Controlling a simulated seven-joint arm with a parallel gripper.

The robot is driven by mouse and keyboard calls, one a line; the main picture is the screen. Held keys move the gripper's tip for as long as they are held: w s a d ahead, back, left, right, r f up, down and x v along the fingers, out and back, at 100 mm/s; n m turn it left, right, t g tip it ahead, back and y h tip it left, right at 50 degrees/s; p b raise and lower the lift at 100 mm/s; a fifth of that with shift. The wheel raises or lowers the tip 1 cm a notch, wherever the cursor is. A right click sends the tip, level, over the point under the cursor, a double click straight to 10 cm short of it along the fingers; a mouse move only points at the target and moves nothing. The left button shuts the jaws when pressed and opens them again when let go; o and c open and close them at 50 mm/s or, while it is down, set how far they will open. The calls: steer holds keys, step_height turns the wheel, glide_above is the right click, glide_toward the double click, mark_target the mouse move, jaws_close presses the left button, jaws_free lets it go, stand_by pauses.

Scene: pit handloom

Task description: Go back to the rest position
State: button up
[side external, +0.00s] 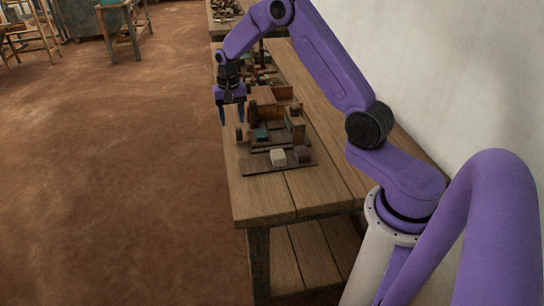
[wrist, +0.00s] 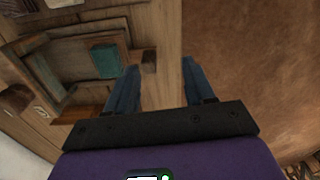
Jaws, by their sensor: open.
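My gripper (side external: 232,114) hangs over the left edge of the wooden bench, pointing down, beside a small wooden loom-like assembly (side external: 266,98). Its two blue fingers are apart with nothing visible gripped between them. In the wrist view my gripper (wrist: 160,75) also shows spread fingers, over the bench edge and a small brown wooden piece (wrist: 149,62). Whether a finger touches anything cannot be told. A teal block (side external: 262,134) lies within the assembly; it also shows in the wrist view (wrist: 106,61), left of the fingers.
The wooden bench (side external: 262,205) runs along a white wall (side external: 440,70). A pale cube (side external: 278,156) and a dark block (side external: 303,154) sit on a flat board (side external: 252,165) at the assembly's near side. The near bench top is clear. Open brown floor (side external: 110,180) lies left.

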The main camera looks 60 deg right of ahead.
steer(key=s+a+r+n, duration=0.5)
steer(key=s+a, duration=0.3)
steer(key=a, duration=0.1)
steer(key=s+a+r+n, duration=0.5)
steer(key=s+a, duration=0.3)
steer(key=a, duration=0.2)
steer(key=s+d+r+n, duration=0.1)
steer(key=s+n, duration=0.9)
steer(key=s, duration=1.3)
steer(key=shift+s+d+r+n, duration=0.15)
steer(key=shift+s+r+n, duration=0.15)
steer(key=shift+s+r, duration=0.1)
